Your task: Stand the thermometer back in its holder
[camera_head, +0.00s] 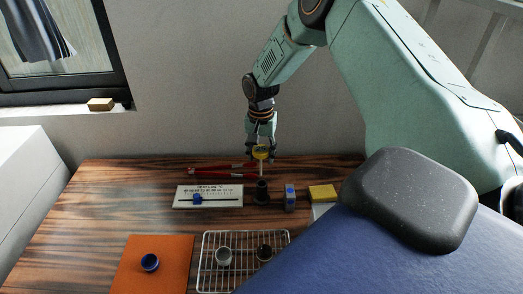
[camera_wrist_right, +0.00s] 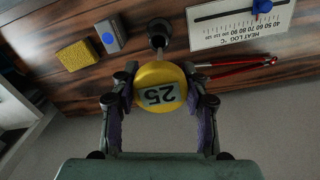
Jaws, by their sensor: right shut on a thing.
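The thermometer (camera_head: 261,154) has a round yellow head and a thin pale stem pointing down. In the right wrist view its yellow head (camera_wrist_right: 160,86) shows the number 25. My right gripper (camera_head: 261,147) is shut on the head, with a finger on each side of it in the wrist view (camera_wrist_right: 160,100). The dark, round holder (camera_head: 262,190) stands on the table just below the stem in the head view; in the wrist view the holder (camera_wrist_right: 159,29) is beyond the head. I cannot tell whether the stem tip touches it. My left gripper is not in view.
Red tongs (camera_head: 213,168) lie behind a white heat log board (camera_head: 208,203) with a blue slider. A grey block (camera_head: 290,197) with a blue button and a yellow sponge (camera_head: 323,192) stand right of the holder. A wire rack (camera_head: 203,262) and orange mat (camera_head: 180,277) lie in front.

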